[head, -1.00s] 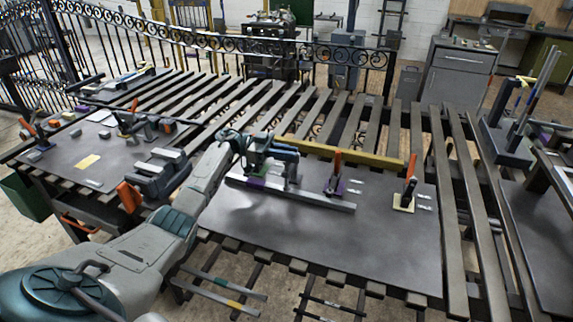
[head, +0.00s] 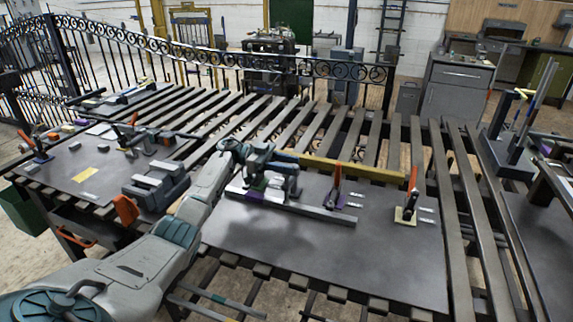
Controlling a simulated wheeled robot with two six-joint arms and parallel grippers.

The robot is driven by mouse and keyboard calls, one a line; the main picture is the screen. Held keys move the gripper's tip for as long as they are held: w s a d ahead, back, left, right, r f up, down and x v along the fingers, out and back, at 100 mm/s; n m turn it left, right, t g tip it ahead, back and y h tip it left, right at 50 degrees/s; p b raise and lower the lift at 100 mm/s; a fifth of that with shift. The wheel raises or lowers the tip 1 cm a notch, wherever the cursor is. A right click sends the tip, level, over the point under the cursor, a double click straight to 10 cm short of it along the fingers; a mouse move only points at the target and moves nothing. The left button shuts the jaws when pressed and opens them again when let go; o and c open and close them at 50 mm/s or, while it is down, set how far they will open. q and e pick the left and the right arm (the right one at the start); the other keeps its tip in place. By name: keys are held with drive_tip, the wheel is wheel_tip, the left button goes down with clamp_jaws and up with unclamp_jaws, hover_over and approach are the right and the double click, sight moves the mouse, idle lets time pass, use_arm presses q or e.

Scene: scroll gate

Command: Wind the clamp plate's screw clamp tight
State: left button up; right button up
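A dark flat plate (head: 300,240) lies on the slatted bench in the middle. A long grey bar (head: 325,212) lies on it, with a purple piece by its left part. My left gripper (head: 268,170) is over the left half of the bar, among dark and teal parts. I cannot separate its fingers from a screw clamp there, nor tell whether they are shut. My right gripper is out of view.
A second dark plate (head: 75,165) at the left holds small clamps and a grey block-shaped tool (head: 155,185). A yellow bar (head: 365,168) lies behind the middle plate. A dark rack (head: 508,150) with upright rods stands at the right. The middle plate's front is bare.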

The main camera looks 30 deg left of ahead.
use_arm(q)
drive_tip(key=shift+a+f, duration=0.1)
